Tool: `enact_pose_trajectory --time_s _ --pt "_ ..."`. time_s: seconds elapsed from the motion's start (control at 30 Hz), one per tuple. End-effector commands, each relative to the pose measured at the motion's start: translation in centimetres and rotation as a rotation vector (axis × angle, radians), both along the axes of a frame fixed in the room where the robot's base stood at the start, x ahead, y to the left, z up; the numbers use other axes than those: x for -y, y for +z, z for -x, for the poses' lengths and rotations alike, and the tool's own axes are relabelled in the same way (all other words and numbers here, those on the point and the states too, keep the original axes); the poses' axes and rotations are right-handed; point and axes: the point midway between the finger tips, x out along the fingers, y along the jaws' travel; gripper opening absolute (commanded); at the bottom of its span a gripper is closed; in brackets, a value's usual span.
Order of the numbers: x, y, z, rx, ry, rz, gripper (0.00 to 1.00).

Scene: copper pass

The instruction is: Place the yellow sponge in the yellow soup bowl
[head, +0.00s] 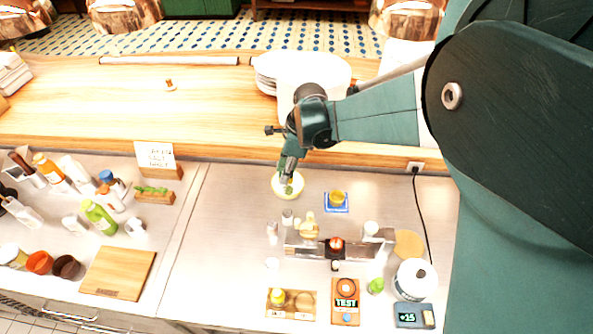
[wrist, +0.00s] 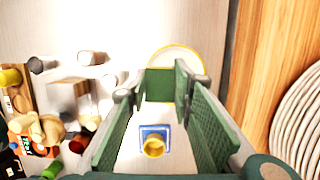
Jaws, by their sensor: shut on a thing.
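My gripper (head: 289,178) points down over the yellow soup bowl (head: 277,189) on the steel counter. In the wrist view my gripper (wrist: 160,86) is shut on a small block with a green face and a thin yellow edge, which I take for the yellow sponge (wrist: 160,84). The sponge is between the fingertips and overlaps the near part of the bowl (wrist: 180,53), which has a pale inside and a yellow rim. In the head view the sponge is mostly hidden by the fingers, and I cannot tell whether it touches the bowl.
A yellow cup (head: 337,197) stands on a blue-and-white coaster right of the bowl. A low rack (head: 305,250) with small items is nearer. Stacked plates (head: 266,80) stand on the wooden ledge behind. A cutting board (head: 118,273) and bottles are at left.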

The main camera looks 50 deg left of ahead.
Motion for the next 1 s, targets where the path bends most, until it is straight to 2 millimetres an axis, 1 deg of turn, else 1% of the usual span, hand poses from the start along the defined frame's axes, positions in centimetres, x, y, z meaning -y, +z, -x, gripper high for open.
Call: enact_pose_trajectory --time_s 0.07,0.3,0.4,0.77,1.0 --pt "0.0 -0.4 0.0 0.0 0.0 0.0 0.15" --pt "0.0 -2.8 0.0 0.0 0.0 0.0 0.15" --pt "0.0 -3.5 0.0 0.0 0.0 0.0 0.15" --pt "0.0 -3.7 0.0 0.0 0.0 0.0 0.15" --pt "0.0 -4.3 0.0 0.0 0.0 0.0 0.15"
